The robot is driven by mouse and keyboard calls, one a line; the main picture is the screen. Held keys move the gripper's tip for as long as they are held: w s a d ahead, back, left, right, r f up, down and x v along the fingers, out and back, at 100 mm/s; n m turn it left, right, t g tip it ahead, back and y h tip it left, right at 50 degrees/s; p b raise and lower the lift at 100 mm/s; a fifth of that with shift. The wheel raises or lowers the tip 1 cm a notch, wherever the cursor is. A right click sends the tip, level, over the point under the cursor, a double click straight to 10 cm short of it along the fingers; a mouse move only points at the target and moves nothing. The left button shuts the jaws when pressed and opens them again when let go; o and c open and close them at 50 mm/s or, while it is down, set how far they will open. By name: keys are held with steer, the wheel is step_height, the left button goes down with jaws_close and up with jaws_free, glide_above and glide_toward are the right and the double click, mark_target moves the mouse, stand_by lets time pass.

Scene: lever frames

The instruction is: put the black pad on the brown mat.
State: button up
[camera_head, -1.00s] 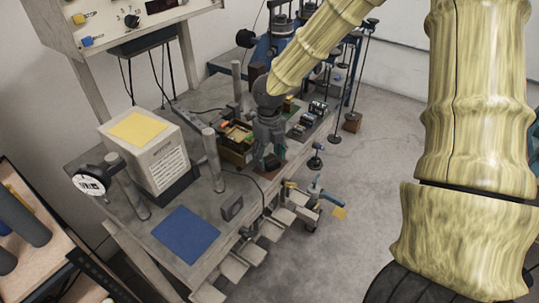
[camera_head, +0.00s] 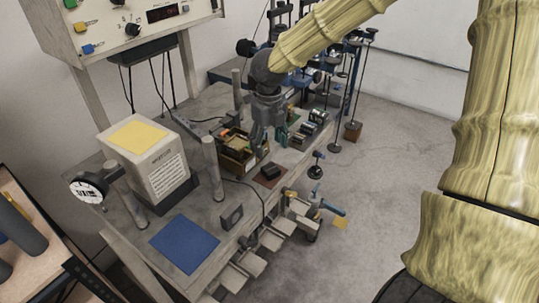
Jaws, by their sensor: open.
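The black pad (camera_head: 270,170) lies on the brown mat (camera_head: 264,181), near the front edge of the workbench. Bare mat shows around the pad on its near side. My gripper (camera_head: 268,150) is open and empty above and just behind the pad, fingers pointing down. The fingers are apart from the pad.
An open box of small parts (camera_head: 236,152) stands left of my gripper. Several small dark blocks (camera_head: 312,126) are to its right. A grey post (camera_head: 211,165), a blue mat (camera_head: 185,243) and a white box (camera_head: 154,160) are further left on the bench.

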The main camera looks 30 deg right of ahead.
steer(key=shift+r, duration=1.95)
